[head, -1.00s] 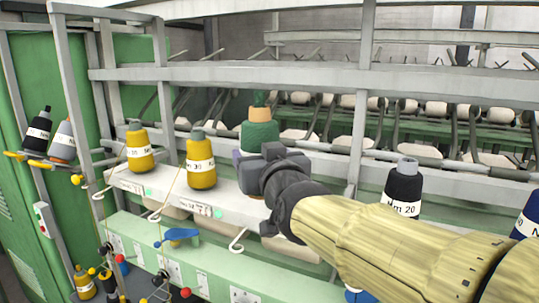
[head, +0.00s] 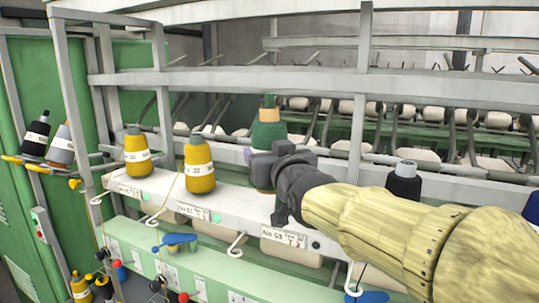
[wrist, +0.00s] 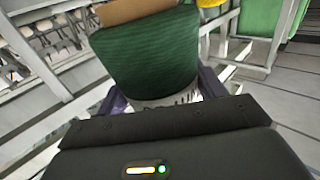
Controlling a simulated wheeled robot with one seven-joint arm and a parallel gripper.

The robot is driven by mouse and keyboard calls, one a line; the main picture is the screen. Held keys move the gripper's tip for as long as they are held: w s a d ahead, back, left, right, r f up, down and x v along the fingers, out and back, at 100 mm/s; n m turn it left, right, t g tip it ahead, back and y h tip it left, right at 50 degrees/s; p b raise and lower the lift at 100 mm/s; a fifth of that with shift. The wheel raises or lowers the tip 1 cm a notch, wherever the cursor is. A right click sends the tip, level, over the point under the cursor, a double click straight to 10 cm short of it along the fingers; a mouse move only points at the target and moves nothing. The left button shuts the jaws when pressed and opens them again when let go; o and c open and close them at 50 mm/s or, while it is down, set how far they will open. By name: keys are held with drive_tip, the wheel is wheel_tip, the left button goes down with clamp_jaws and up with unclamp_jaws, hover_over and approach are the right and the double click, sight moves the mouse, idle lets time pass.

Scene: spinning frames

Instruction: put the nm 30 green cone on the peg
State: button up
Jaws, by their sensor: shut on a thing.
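The green cone (head: 268,134) has a tan band near its top and a small green tip above it. My gripper (head: 262,168) is shut on its lower part, at the front of the white shelf. In the wrist view the cone (wrist: 148,58) stands slightly tilted between the fingers (wrist: 160,92), over a white label I cannot read. A peg under the cone does not show, and I cannot tell whether the cone's base touches the shelf.
Two yellow cones (head: 199,163) (head: 138,155) stand on the white shelf (head: 225,208) to the left. A black cone (head: 404,183) stands to the right, partly behind my arm. Grey rails (head: 300,74) cross above and behind. A shelf label (head: 290,236) reads No 53.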

drive_tip(key=shift+w+d+f+p, duration=0.1)
drive_tip(key=shift+w+d+p, duration=0.3)
drive_tip(key=shift+w+p, duration=0.75)
drive_tip(key=shift+w+d+p, duration=0.45)
drive_tip(key=shift+w+p, duration=0.55)
drive_tip(key=shift+w, duration=0.4)
drive_tip(key=shift+w+d+f+p, duration=0.1)
drive_tip(key=shift+w+d+p, duration=0.3)
drive_tip(key=shift+w+p, duration=0.75)
drive_tip(key=shift+w+d+f, duration=0.2)
drive_tip(key=shift+w, duration=0.3)
drive_tip(key=shift+s+a+f+b, duration=0.15)
drive_tip(key=shift+f+b, duration=0.35)
drive_tip(key=shift+f, duration=0.25)
drive_tip(key=shift+f+b, duration=0.95)
drive_tip(key=shift+f, duration=0.65)
drive_tip(key=shift+f+b, duration=2.1)
drive_tip(key=shift+b, duration=0.2)
drive_tip(key=o, duration=1.4)
drive_tip(key=shift+c, duration=0.2)
drive_tip(key=shift+f, duration=0.1)
